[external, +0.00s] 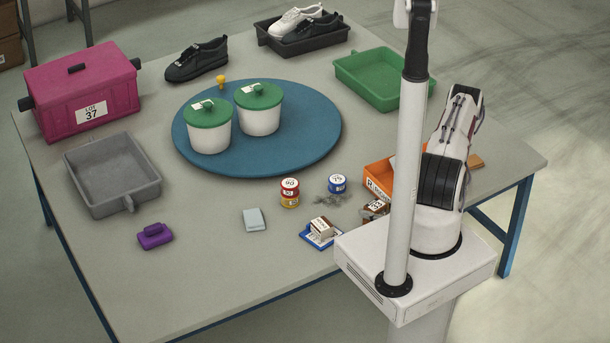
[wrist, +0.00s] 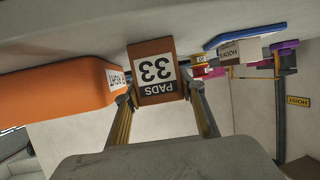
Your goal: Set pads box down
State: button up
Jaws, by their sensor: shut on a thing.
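The pads box (wrist: 153,90) is a brown box with a white and black label reading "PADS 33", upside down in the wrist view. My gripper (wrist: 160,98) is shut on it, one finger on each side. In the wrist view the tabletop fills the upper edge close to the box; I cannot tell if they touch. In the external view the pads box (external: 375,208) shows near the table's front edge, just left of my base and by the orange bin; my fingers cannot be made out there.
The orange bin (external: 379,172) is close beside the box. A hooks box (external: 321,226) on a blue tray (external: 312,239), a red-yellow tin (external: 289,193), a blue tin (external: 337,184) and loose metal bits (external: 331,200) lie nearby. Bare table lies around the grey cloth (external: 254,219).

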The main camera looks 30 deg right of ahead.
aim_at(376, 205)
jog(key=shift+r, duration=0.15)
jog(key=shift+r, duration=1.65)
jog(key=shift+s+d+f, duration=0.1)
jog(key=shift+s+d, duration=0.05)
jog(key=shift+s, duration=0.4)
jog(key=shift+s+d, duration=0.15)
jog(key=shift+s, duration=0.35)
jog(key=s+d, duration=0.2)
jog(key=s, duration=1.3)
jog(key=shift+s+d, duration=0.25)
jog(key=shift+d, duration=0.1)
